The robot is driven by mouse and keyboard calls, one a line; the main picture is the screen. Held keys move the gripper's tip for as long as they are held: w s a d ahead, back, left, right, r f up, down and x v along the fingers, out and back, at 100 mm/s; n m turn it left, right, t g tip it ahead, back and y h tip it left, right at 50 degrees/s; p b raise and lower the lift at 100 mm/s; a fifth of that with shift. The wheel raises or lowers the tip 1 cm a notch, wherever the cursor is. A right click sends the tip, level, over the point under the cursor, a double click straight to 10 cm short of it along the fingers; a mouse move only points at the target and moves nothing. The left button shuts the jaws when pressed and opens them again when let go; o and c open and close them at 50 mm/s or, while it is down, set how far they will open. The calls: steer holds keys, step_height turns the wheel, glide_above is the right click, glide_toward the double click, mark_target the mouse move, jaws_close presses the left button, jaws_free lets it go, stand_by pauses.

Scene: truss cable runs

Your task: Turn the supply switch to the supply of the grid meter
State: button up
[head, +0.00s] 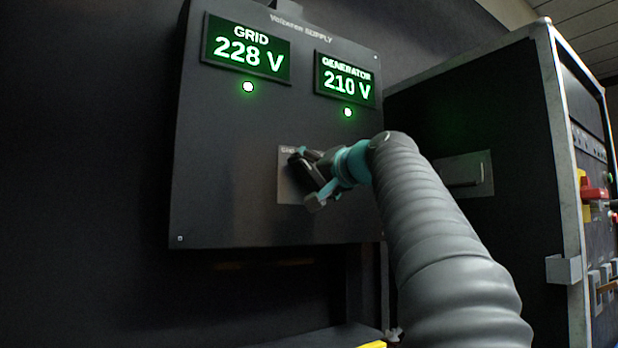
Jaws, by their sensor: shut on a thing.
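The dark supply panel (225,180) hangs on the wall. Its grid meter (246,49) at upper left reads 228 V, with a lit green lamp (248,87) below. Its generator meter (345,79) at upper right reads 210 V, with a lit green lamp (348,112) below. The supply switch's light plate (285,180) is low in the middle of the panel, and its label is mostly covered. My gripper (306,178) is at this plate, shut on the switch handle. The handle is hidden behind the fingers, so I cannot tell which way it points.
A dark cabinet (500,120) with a pale metal edge stands to the right, with a recessed latch handle (463,173) on its side. A red switch (594,193) shows at the far right. Bare dark wall (90,170) lies left of the panel.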

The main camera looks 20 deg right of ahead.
steer(key=o, duration=0.8)
steer(key=s, duration=0.4)
steer(key=s+d, duration=0.1)
steer(key=s, duration=0.3)
steer(key=s+d, duration=0.1)
steer(key=s, duration=0.3)
steer(key=shift+d, duration=0.15)
steer(key=shift+w, duration=0.1)
